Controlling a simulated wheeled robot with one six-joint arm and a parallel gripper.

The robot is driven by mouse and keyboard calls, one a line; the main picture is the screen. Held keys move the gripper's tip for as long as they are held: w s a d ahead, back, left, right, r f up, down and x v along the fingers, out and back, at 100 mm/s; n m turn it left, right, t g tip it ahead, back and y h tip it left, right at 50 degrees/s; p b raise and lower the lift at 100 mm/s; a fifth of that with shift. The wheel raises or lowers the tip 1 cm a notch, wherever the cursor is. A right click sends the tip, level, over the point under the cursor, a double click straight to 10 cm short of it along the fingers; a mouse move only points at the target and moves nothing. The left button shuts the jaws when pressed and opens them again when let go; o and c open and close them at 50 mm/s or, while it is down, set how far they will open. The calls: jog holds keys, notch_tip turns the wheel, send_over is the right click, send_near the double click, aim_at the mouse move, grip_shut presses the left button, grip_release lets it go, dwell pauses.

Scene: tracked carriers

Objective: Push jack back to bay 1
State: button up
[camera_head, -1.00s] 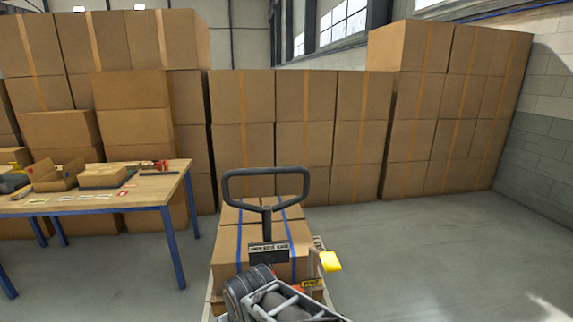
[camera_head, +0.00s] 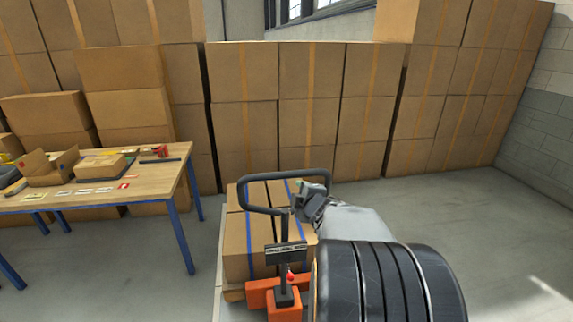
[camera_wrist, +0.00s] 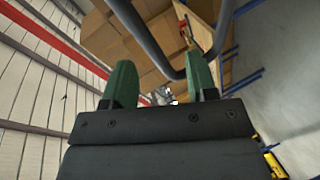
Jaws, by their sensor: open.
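The pallet jack (camera_head: 285,296) stands low in the middle of the head view, with an orange body and a black loop handle (camera_head: 240,195) on an upright tiller. Strapped cartons (camera_head: 237,240) with blue bands sit on its load side. My gripper (camera_head: 312,203) is at the right side of the handle loop. In the wrist view, its two green fingers (camera_wrist: 163,85) are apart, and the dark handle tube (camera_wrist: 150,45) curves just beyond and between them. I cannot tell whether they touch it. My arm hides the jack's right side. No bay 1 marking is readable.
A wooden workbench (camera_head: 140,180) with blue legs stands at the left, holding small boxes and tools. A tall wall of stacked cartons (camera_head: 310,130) closes the back. Grey floor (camera_head: 460,220) is open to the right, up to a block wall (camera_head: 530,130).

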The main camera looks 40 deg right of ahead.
aim_at(288, 177)
jog(key=w+d+n+y+p, duration=0.1)
jog(key=w, duration=0.2)
jog(key=w+d+n+t+y+p, duration=0.1)
jog(key=w+n, duration=0.1)
jog(key=w, duration=0.2)
jog(key=w+d+n+t+y+p, duration=0.1)
jog(key=w+n+p, duration=0.1)
jog(key=w, duration=0.2)
jog(key=shift+w, duration=0.25)
dwell(0.3)
grip_shut()
dwell(0.4)
